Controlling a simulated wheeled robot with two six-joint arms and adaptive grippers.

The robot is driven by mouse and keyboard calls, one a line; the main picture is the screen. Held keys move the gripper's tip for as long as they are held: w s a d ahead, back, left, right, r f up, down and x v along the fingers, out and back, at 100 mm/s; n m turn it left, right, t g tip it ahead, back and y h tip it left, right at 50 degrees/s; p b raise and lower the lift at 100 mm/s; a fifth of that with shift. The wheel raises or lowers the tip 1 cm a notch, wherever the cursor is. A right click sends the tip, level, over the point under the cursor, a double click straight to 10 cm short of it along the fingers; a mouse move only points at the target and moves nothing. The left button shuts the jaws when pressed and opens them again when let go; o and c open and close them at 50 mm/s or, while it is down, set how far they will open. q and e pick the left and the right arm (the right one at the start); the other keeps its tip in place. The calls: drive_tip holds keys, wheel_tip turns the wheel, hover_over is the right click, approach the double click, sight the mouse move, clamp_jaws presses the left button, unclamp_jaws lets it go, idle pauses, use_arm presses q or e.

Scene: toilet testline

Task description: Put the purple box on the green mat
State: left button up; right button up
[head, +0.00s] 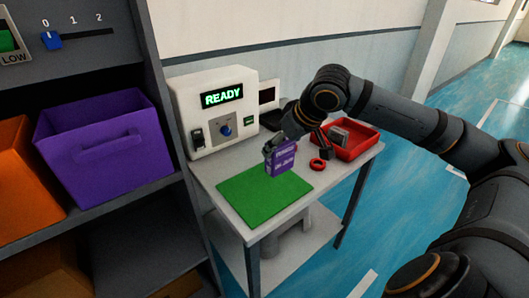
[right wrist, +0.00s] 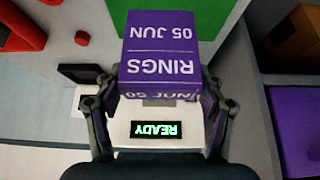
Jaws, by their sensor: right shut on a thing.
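The purple box (head: 281,162) is held upright by my right gripper (head: 283,143), whose fingers close on its sides. In the right wrist view the box (right wrist: 160,65) sits between the two fingers (right wrist: 158,95), with "RINGS" and "05 JUN" printed on it. The green mat (head: 255,200) lies flat on the small white table. The box is at the mat's back right part in the head view; I cannot tell whether it touches the mat. Part of the mat (right wrist: 215,15) shows behind the box in the right wrist view. My left gripper is not in view.
A red tray (head: 357,151) with grey items stands at the table's right, and a red ring (head: 317,164) lies beside it. A white machine (head: 210,100) reading READY stands behind the mat. Shelves at left hold a purple bin (head: 105,150) and an orange bin (head: 25,190).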

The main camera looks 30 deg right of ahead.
drive_tip(key=w+p, duration=0.1)
drive_tip(key=p, duration=0.4)
drive_tip(key=shift+w+a+f, duration=0.1)
drive_tip(key=shift+a, duration=0.3)
drive_tip(key=w+f, duration=0.1)
drive_tip(key=f, duration=0.2)
drive_tip(key=w+a+f, duration=0.1)
drive_tip(key=f, duration=0.2)
drive_tip(key=w+f, duration=0.1)
drive_tip(key=f, duration=0.2)
drive_tip(key=shift+w+a, duration=0.1)
drive_tip(key=shift+a, duration=0.1)
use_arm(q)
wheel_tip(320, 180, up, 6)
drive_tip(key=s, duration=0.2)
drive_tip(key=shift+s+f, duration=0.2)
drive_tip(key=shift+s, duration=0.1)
use_arm(e)
drive_tip(key=shift+r, duration=0.1)
drive_tip(key=o, duration=1.4)
